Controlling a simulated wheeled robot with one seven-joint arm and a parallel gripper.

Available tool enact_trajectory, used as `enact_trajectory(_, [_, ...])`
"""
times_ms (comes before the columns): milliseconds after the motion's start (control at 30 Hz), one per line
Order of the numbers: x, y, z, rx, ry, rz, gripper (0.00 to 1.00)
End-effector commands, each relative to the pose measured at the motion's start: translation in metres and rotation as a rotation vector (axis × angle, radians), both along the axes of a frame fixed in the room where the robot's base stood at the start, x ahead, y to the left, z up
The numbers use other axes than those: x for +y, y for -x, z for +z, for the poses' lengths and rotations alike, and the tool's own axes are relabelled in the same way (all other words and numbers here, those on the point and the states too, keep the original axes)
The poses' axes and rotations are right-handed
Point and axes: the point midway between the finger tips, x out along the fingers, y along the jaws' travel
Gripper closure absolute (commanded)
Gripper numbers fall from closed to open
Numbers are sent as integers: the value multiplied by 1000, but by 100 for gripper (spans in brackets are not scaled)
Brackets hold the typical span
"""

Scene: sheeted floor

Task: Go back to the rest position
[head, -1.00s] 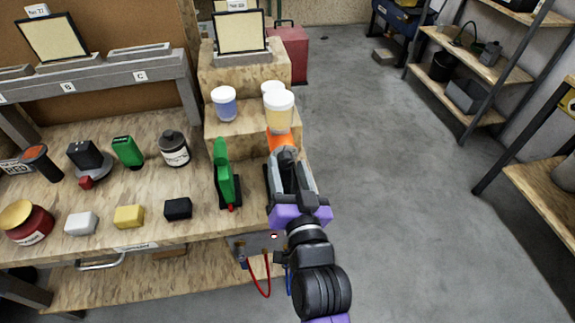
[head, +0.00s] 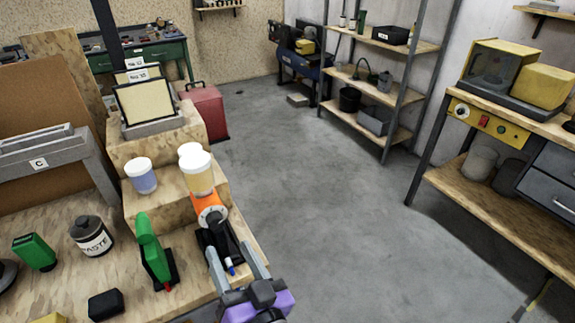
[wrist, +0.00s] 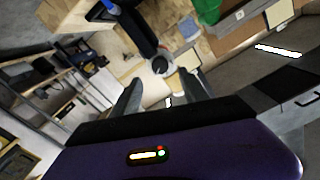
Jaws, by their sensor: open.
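My gripper (head: 228,252) is at the lower middle of the head view, with a purple body and two grey fingers spread apart. Just beyond the fingers stands a black tool with an orange top (head: 208,203) and a blue tip, at the right end of the bench. In the wrist view my gripper (wrist: 160,88) shows its fingers apart with nothing clamped between them. The black tool (wrist: 138,30) lies beyond the fingertips there, with its blue part at the upper left. The lower part of my arm is out of the head view.
A green tool (head: 152,250), a paste jar (head: 91,236) and a black block (head: 105,305) stand on the bench at left.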

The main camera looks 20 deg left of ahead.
Motion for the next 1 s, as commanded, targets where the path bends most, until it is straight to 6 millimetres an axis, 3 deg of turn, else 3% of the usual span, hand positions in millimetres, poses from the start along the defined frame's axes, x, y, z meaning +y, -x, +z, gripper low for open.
enact_trajectory(167, [-2, -2, 7, -23, -15, -12, 48])
enact_trajectory(267, [-11, -6, 29, -86, -43, -43, 48])
enact_trajectory(367, [-43, -1, 35, -139, -58, -111, 48])
enact_trajectory(667, [-163, 28, 9, -189, 0, -336, 48])
enact_trajectory(800, [-223, 55, -5, -194, 62, -443, 48])
enact_trajectory(1000, [-295, 102, -17, -182, 168, -572, 48])
